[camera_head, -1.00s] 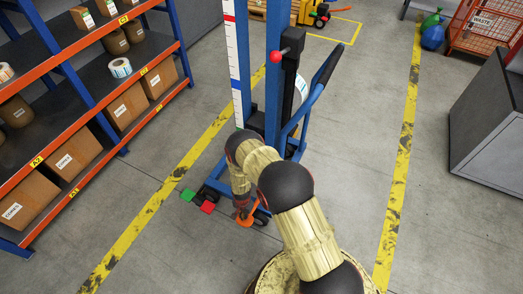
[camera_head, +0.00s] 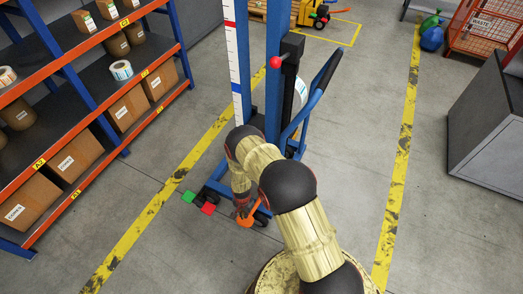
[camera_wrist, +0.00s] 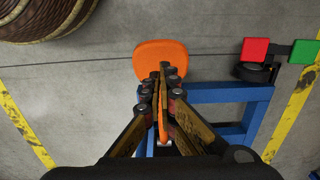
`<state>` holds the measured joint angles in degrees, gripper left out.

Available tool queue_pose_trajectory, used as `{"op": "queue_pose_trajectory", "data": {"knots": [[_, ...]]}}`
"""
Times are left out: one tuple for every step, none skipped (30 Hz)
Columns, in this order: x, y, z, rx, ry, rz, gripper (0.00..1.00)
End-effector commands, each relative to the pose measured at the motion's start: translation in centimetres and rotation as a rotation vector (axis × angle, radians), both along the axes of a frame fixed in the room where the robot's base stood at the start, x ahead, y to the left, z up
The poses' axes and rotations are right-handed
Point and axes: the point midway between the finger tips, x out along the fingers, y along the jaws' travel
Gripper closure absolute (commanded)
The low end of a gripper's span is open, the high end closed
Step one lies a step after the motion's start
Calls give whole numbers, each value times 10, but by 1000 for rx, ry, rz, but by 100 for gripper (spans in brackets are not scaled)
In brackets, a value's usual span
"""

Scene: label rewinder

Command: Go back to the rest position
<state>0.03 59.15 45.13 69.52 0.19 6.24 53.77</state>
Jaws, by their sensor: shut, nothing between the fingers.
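My gripper (camera_wrist: 163,72) points down and its fingers are together and empty in the wrist view. It hangs over an orange pedal (camera_wrist: 160,50) at the foot of a blue lift trolley (camera_wrist: 232,92). Whether the fingers touch the pedal cannot be told. In the camera_head view my gripper (camera_head: 243,212) is small and low beside the trolley base, partly hidden by my arm.
A red block (camera_head: 208,209) and a green block (camera_head: 188,196) sit at the trolley's left foot. A shelf rack (camera_head: 110,150) with boxes stands left, a grey cabinet (camera_head: 490,125) right. Yellow floor lines (camera_head: 400,170) run on both sides, with bare floor between the right line and the trolley.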

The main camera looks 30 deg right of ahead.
Motion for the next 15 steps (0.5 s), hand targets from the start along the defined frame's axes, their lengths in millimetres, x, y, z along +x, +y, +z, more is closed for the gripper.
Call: {"op": "queue_pose_trajectory", "data": {"knots": [[1,0,12,1,-1,0,100],[1,0,16,0,-1,0,100],[1,0,21,0,-1,0,100],[1,0,25,0,-1,0,100],[1,0,29,0,-1,0,100],[1,0,34,0,-1,0,100],[1,0,37,0,-1,0,100],[1,0,40,0,-1,0,100],[1,0,42,0,-1,0,100],[0,0,43,1,-1,0,100],[0,0,43,0,0,0,100],[0,0,42,0,0,0,100],[0,0,41,0,0,0,100],[0,0,41,0,0,0,100],[0,0,41,0,0,0,100]]}}
